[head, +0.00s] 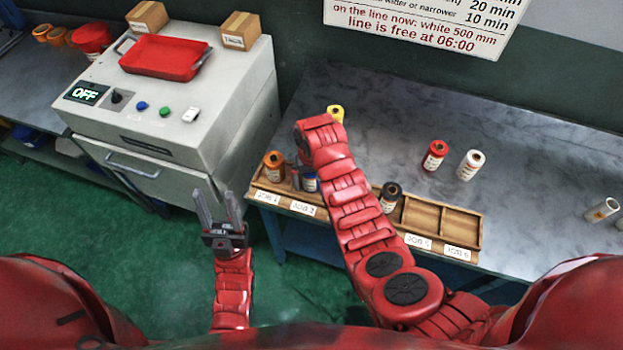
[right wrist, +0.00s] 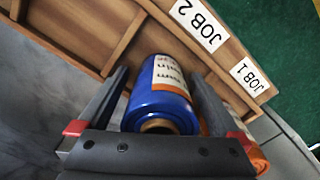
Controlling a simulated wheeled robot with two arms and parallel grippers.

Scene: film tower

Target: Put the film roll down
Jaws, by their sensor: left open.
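A blue film roll (right wrist: 160,103) with a white label stands between the two fingers of my right gripper (right wrist: 158,72) in the right wrist view. It is over or in the wooden rack near the JOB 2 label; whether it rests on the bottom is hidden. A narrow gap seems to show at its left side, so I cannot tell whether the fingers press it. In the head view the blue roll (head: 310,183) shows partly behind my right arm. My left gripper (head: 220,208) is open and empty above the green floor.
The wooden rack (head: 420,217) lies along the table's front edge, with empty compartments at its right. An orange roll (head: 274,165) and a black roll (head: 390,196) stand in it. Yellow (head: 335,114), red (head: 435,155) and white (head: 470,165) rolls stand behind. A grey machine (head: 170,100) is at left.

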